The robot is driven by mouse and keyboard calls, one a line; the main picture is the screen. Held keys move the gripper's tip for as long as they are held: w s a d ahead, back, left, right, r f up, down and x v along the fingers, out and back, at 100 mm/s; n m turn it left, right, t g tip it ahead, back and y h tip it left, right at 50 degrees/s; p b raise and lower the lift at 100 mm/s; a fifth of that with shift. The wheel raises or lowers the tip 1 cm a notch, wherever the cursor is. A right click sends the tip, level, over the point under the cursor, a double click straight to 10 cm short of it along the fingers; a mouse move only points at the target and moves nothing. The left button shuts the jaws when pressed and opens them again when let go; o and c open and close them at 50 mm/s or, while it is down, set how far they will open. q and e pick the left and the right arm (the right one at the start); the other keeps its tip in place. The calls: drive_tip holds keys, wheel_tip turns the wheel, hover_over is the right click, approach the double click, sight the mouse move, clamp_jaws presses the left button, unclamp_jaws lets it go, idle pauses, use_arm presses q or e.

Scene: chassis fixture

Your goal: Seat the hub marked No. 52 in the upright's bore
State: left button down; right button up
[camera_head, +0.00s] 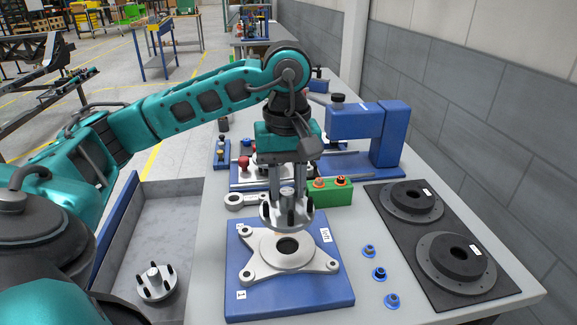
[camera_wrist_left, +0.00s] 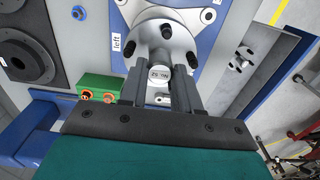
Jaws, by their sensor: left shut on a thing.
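The hub marked No. 52 (camera_head: 287,216) is a silver flanged part with several posts. My left gripper (camera_head: 288,188) is shut on its central boss, whose No. 52 label (camera_wrist_left: 158,73) shows in the left wrist view between the fingers (camera_wrist_left: 162,82). The upright (camera_head: 262,262) is a light grey, armed casting on a blue plate (camera_head: 300,294). Its dark round bore (camera_head: 287,246) is empty and visible just below the held hub in the head view. The hub appears above the upright and apart from it. In the wrist view the hub hides the bore. My right gripper is not in view.
A second silver hub (camera_head: 156,288) lies in the grey tray (camera_head: 186,225) at left. A green block (camera_head: 335,196) and blue press (camera_head: 375,135) stand behind. Black discs on a dark mat (camera_head: 398,239) and several blue plugs (camera_head: 379,273) lie right.

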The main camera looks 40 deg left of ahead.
sight(288, 208)
use_arm(q)
drive_tip(key=shift+w+a, duration=0.25)
drive_tip(key=shift+f, duration=0.1)
drive_tip(key=shift+f+b, duration=0.5)
drive_tip(key=shift+f, duration=0.15)
drive_tip(key=shift+f+b, duration=0.9)
drive_tip(key=shift+f, duration=0.55)
drive_tip(key=shift+f+b, duration=0.3)
drive_tip(key=shift+b, duration=0.1)
drive_tip(key=shift+d, duration=0.1)
drive_tip(key=shift+f+b, duration=0.45)
drive_tip(key=shift+b, duration=0.15)
